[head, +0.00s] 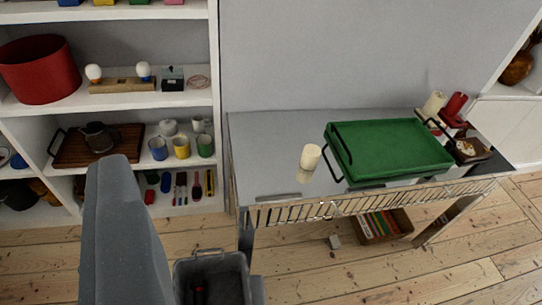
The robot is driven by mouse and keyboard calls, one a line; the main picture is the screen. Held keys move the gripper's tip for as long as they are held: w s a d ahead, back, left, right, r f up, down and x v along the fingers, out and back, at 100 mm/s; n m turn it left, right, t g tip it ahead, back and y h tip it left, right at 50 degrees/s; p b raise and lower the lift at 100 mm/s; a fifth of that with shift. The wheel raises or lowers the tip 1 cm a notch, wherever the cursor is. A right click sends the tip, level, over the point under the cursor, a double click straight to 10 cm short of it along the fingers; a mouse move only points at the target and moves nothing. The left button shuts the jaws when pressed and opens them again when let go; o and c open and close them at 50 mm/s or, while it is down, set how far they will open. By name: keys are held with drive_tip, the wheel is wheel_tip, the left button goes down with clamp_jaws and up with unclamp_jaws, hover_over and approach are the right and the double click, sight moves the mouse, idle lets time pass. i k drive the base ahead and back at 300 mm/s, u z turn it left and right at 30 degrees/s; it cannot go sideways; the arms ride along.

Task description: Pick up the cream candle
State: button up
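A cream candle (311,156) stands upright on the grey-topped table (270,140), left of the green tray (390,148). A paler patch just below it looks like its reflection or a base; I cannot tell which. A second cream candle (434,103) stands at the table's back right, beside a red candle (454,104). A large grey part of mine (122,235) fills the lower left, apart from both candles. I cannot make out two fingertips, so whether my gripper is open or shut does not show. Nothing is seen held.
The green tray has dark handles. A low rail (350,203) runs along the table's front edge. White shelves (110,110) at left hold mugs, a red pot and tools. A crate of books (384,226) sits under the table. Floorboards at lower right are clear.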

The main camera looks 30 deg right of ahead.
sight(311, 155)
drive_tip(key=u, duration=2.55)
drive_tip(key=k, duration=2.05)
drive_tip(key=z, duration=2.05)
drive_tip(key=i, duration=0.95)
